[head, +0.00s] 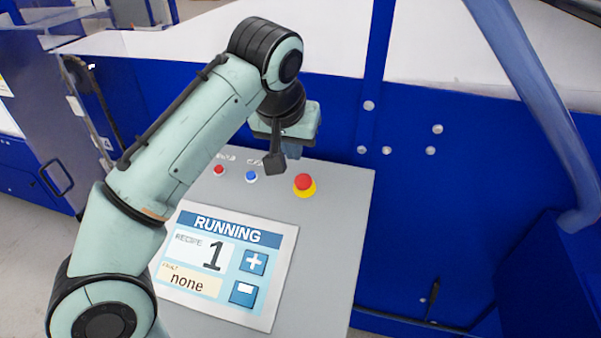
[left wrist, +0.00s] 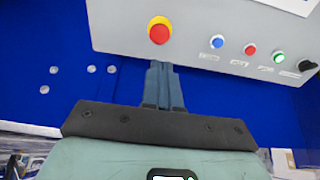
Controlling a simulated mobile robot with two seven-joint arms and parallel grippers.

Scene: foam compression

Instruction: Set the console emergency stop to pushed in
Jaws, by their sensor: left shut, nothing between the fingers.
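The console emergency stop (head: 304,182) is a red mushroom button on a yellow base, near the top right of the grey console panel. It also shows in the left wrist view (left wrist: 159,31), straight beyond my fingertips. My left gripper (head: 292,153) is shut and empty, up and slightly left of the button in the head view. In the left wrist view its closed fingers (left wrist: 161,68) point at the button, and a small gap shows between them. I cannot tell the button's exact height. My right gripper is not in view.
The grey console (head: 334,230) carries a screen (head: 226,262) reading RUNNING, recipe 1, and "none". A small red button (head: 219,170) and a blue button (head: 251,176) sit left of the stop. The blue machine wall (head: 450,190) stands behind and to the right.

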